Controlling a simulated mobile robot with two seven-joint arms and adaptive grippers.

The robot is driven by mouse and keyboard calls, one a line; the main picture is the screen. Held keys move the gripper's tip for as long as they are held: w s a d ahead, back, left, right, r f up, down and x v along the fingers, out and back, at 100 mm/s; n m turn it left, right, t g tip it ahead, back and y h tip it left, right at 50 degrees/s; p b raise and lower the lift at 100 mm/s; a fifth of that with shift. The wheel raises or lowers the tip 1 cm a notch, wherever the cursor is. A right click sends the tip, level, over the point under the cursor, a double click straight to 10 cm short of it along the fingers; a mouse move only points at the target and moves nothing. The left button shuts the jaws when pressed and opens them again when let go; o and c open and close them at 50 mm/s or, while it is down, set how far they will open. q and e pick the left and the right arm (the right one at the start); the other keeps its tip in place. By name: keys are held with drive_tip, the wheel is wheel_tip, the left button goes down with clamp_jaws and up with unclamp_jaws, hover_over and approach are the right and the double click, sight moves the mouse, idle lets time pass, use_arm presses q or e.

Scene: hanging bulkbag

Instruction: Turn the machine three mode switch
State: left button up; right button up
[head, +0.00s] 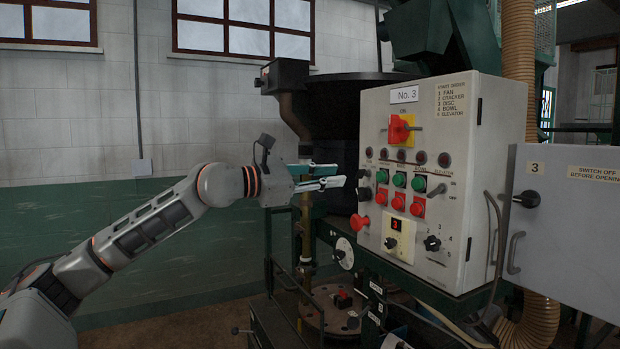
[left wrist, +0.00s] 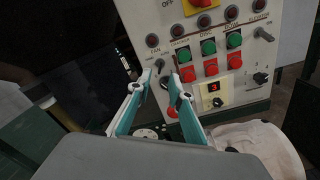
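The No. 3 control panel (head: 455,130) is a grey box with a red and yellow main switch (head: 401,129) and green and red buttons. A small black knob (head: 364,174) sits at its left edge under the lamp row; it also shows in the left wrist view (left wrist: 164,83). Another black knob (head: 432,243) with numbers beside it is at lower right. I cannot tell which is the mode switch. My left gripper (head: 338,173) is open and empty, just left of the panel. In the left wrist view its teal fingers (left wrist: 167,72) point at the left-edge knob. My right gripper is not seen.
A red stop button (head: 359,222) and a lit display (head: 396,225) are low on the panel. A grey cabinet (head: 570,210) marked 3 stands right. Dark machinery lies behind and below my left gripper. A white rounded shape (left wrist: 260,145) fills the wrist view's lower right.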

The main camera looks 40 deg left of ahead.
use_arm(q)
drive_tip(key=shift+v, duration=2.65)
